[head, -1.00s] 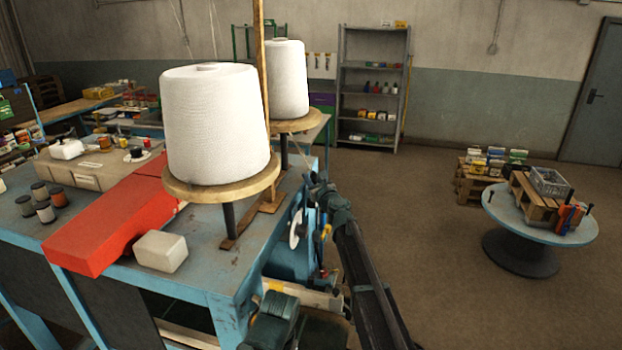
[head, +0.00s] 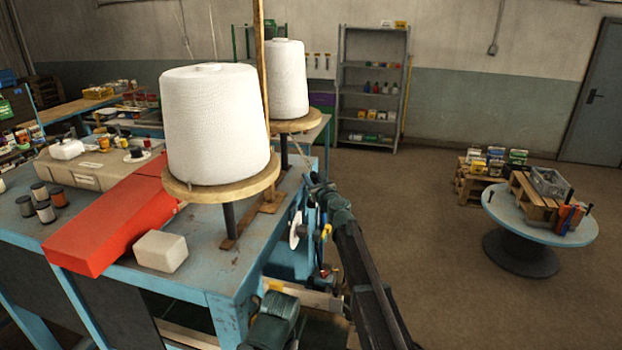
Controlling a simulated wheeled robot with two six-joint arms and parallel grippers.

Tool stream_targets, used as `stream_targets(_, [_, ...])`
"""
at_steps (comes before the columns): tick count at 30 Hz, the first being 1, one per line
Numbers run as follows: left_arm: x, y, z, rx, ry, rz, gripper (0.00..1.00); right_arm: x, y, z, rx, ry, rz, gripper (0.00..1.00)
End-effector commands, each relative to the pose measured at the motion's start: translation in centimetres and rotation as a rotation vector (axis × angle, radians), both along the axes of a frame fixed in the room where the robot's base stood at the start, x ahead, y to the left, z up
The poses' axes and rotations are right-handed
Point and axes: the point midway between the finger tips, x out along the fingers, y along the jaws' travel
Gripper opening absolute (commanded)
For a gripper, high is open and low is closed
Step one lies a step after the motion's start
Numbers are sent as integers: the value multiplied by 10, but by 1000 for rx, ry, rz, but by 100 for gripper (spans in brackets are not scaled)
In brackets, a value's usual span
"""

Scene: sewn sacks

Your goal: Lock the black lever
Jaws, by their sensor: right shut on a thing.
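My right gripper (head: 312,183) is at the right edge of the blue workbench, just below and right of the rear spool's wooden disc. It is shut on a small dark part beside the blue machine (head: 290,264). That part is probably the black lever, but the fingers cover most of it and it is too small to make out clearly. I cannot tell the lever's exact angle. My left gripper is out of view.
Two large white thread spools (head: 216,125) stand on wooden discs, with a wooden post between them. A red beam (head: 110,228) and a pale block (head: 160,251) lie on the workbench (head: 215,255). A round table (head: 500,207) stands right; the floor between is clear.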

Motion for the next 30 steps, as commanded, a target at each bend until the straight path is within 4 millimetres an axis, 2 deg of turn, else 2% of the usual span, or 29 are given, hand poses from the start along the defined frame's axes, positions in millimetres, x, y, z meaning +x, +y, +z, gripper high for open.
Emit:
stream_targets(12, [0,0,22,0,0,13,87,12,-3,4,33,99,3,0])
stream_targets(25, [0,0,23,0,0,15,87,14,-4,2,39,115,-1,0])
stream_targets(26, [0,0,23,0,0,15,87,14,-4,2,39,114,-1,31])
stream_targets(30, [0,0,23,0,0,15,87,14,-5,2,39,115,-1,56])
